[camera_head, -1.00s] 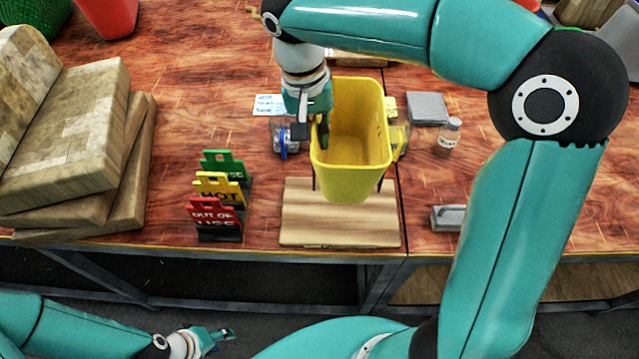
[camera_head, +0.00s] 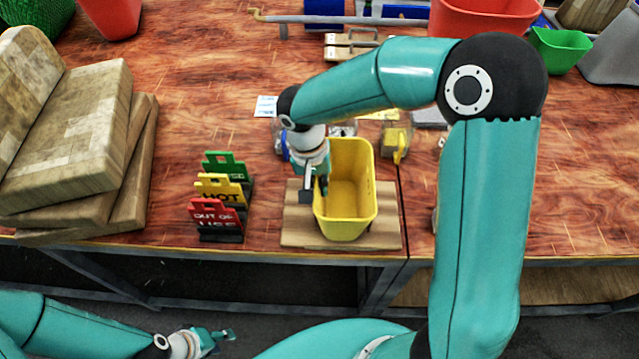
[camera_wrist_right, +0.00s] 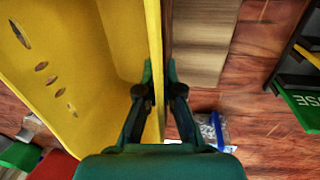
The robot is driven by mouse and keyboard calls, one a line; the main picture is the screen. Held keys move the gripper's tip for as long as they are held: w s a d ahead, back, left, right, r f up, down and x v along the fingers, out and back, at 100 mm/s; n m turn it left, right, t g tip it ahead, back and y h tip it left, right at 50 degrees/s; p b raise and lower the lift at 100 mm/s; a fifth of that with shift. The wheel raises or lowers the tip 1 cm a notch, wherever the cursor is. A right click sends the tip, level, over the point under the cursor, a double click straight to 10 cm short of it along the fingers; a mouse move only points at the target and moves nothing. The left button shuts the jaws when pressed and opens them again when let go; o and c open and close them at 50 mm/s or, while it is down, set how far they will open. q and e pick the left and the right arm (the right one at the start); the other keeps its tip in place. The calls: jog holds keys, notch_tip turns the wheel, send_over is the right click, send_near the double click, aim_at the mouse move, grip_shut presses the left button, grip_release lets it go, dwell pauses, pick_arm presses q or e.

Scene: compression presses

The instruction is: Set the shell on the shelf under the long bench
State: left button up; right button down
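The shell appears to be the yellow open-topped bin (camera_head: 347,215), upright over a light wooden board (camera_head: 297,232) near the front edge of the long bench (camera_head: 180,135). I cannot tell if it touches the board. My right gripper (camera_head: 314,185) is shut on its left wall; in the right wrist view, the fingers (camera_wrist_right: 160,90) lie on both sides of the yellow wall (camera_wrist_right: 153,40). My left gripper (camera_head: 225,335) is low at the lower left, away from the bench; its opening is too small to tell. A wooden shelf (camera_head: 570,285) shows under the bench at the right.
Green, yellow and red signs (camera_head: 218,212) stand left of the board. Thick wooden blocks (camera_head: 75,150) are stacked farther left. Small clear boxes, one with a yellow part (camera_head: 396,142), lie behind the bin. My right arm covers part of the bench's right side.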

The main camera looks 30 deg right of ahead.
jog(key=c, duration=1.3)
grip_release()
